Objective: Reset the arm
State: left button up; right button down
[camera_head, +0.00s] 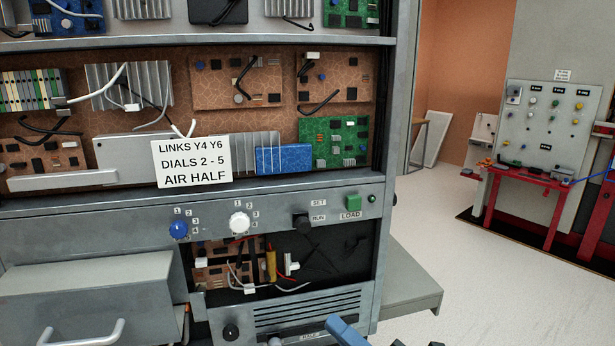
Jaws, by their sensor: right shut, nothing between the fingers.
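A white card (191,162) on the cabinet reads "LINKS Y4 Y6, DIALS 2 - 5, AIR HALF". Below it are a blue dial (178,230), a white dial (239,222) and a black SET/RUN knob (301,223); their exact settings are unclear. A green LOAD button (353,203) sits to their right. An open bay below holds a brown link board (217,271) with wires. A blue handle-like part (345,332) shows at the bottom, beside a partly cut-off HALF label (310,336). My right gripper (417,343) shows only as dark tips at the bottom edge, shut and empty. My left gripper is out of view.
Shelves of circuit boards (236,80) and heat sinks fill the cabinet. A grey drawer-like box (90,295) with a handle juts out at lower left. A grey ledge (412,285) juts out right. Open floor (480,290) leads to a red bench (530,176) and control panel (545,125).

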jog(key=s+d+f+m+g+h, duration=0.1)
jog(key=s+d+f+m+h, duration=0.2)
jog(key=f+m, duration=0.6)
jog(key=s+d+f+m+g+h+p, duration=0.1)
jog(key=s+d+f+m+h, duration=0.2)
jog(key=s+f+m+h, duration=0.2)
jog(key=s+d+f+m+g+h+p, duration=0.1)
jog(key=s+d+f+m+g+h, duration=0.1)
jog(key=f+m, duration=1)
jog(key=s+d+m+h, duration=0.1)
jog(key=s+h, duration=0.1)
jog(key=shift+s+d+f+m+h, duration=0.2)
jog(key=shift+f+m+h, duration=0.1)
jog(key=shift+h, duration=0.1)
